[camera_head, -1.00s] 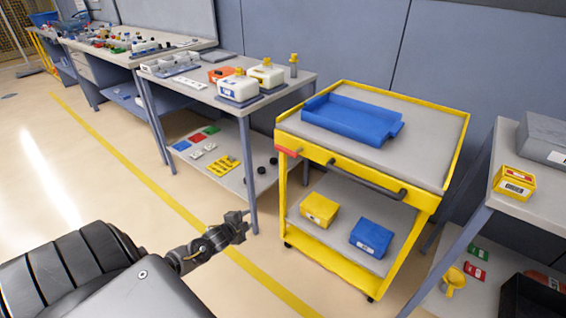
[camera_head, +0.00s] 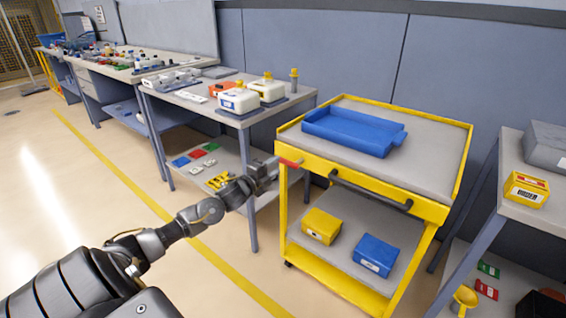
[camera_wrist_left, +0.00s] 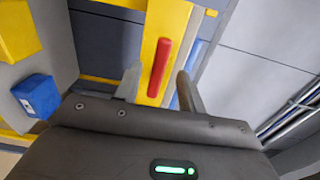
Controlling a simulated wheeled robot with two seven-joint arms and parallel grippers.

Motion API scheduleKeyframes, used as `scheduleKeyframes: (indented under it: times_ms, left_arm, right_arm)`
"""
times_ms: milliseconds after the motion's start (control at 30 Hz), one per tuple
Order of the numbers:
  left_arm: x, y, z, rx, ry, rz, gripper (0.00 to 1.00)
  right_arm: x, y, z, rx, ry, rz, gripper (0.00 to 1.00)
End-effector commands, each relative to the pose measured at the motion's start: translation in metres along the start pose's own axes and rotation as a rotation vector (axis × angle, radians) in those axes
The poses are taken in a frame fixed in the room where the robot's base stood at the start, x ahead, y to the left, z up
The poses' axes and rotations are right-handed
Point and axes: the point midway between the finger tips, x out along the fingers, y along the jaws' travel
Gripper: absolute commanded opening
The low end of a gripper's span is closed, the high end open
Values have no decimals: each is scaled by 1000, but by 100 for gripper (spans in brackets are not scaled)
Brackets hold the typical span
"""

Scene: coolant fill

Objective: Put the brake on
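The yellow cart (camera_head: 378,202) stands right of the middle in the head view. A red brake lever (camera_head: 290,163) sits at its front left corner, below the top rim. In the left wrist view the red lever (camera_wrist_left: 159,67) lies on the yellow frame, between the lines of the two fingers. My left gripper (camera_head: 272,168) is just left of the lever, close to it. In the left wrist view the left gripper (camera_wrist_left: 160,90) is open, its fingers apart on either side of the lever. I cannot tell whether they touch it. My right gripper is not in view.
A blue tray (camera_head: 352,132) lies on the cart top. A yellow box (camera_head: 321,226) and a blue box (camera_head: 374,255) are on its lower shelf. A dark handle (camera_head: 370,190) runs along the front. A workbench (camera_head: 248,130) stands to the left, close to my arm.

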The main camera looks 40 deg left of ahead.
Motion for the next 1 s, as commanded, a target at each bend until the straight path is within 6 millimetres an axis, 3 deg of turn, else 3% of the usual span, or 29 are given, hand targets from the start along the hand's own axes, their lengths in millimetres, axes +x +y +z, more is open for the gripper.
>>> scheduleKeyframes:
  times_ms: [100,300,733,1000]
  left_arm:
    - [22,-1,0,-3,-1,-3,40]
    - [45,0,0,-2,-1,-1,40]
    - [53,0,0,-1,1,0,40]
    - [53,0,0,-1,0,0,6]
  right_arm:
    - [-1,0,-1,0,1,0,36]
    - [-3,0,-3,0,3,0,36]
    - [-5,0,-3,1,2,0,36]
    - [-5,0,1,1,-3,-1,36]
